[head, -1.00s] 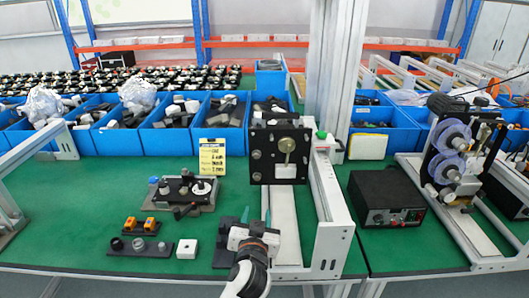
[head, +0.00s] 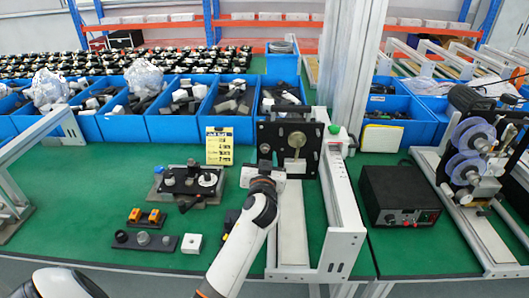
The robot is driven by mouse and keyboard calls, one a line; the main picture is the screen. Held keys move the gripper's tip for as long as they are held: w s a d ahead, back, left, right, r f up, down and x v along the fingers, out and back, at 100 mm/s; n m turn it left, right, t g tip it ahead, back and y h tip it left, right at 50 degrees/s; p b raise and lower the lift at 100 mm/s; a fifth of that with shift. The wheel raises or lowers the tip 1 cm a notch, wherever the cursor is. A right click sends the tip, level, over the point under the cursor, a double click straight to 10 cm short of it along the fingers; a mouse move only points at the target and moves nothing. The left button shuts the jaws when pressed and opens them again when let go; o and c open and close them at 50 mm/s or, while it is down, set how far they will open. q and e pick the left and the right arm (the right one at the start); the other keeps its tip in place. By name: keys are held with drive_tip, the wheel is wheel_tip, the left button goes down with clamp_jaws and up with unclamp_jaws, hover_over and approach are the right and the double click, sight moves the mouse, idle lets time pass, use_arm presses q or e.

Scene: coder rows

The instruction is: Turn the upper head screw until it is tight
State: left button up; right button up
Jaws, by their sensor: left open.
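The black head plate (head: 308,165) stands upright at the front of the metal stand, with a round metal part (head: 297,140) near its middle. At its left edge, a small round grey knob (head: 264,148) shows, which looks like the upper head screw. My left gripper (head: 264,163) is open just below this knob, in front of the plate's lower left side. Its fingers and wrist hide the lower left corner of the plate. I cannot tell whether the fingers touch the knob. My right gripper is not in view.
A yellow card (head: 219,147) stands left of the plate. A fixture with knobs (head: 186,182), orange parts (head: 145,216) and a white block (head: 192,243) lie on the green table. Blue bins (head: 174,122) line the back. A black box (head: 398,194) stands right of the stand.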

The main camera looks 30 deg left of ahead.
use_arm(q)
drive_tip(key=shift+w+a+r, duration=0.1)
drive_tip(key=shift+w+a, duration=0.2)
drive_tip(key=shift+w, duration=0.2)
drive_tip(key=shift+w+a, duration=0.1)
clamp_jaws()
drive_tip(key=shift+m, duration=0.8)
drive_tip(key=m, duration=0.3)
drive_tip(key=shift+m+p, duration=0.3)
drive_tip(key=shift+m, duration=0.1)
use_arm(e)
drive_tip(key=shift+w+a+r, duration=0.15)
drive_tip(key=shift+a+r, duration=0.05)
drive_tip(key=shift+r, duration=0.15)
use_arm(q)
unclamp_jaws()
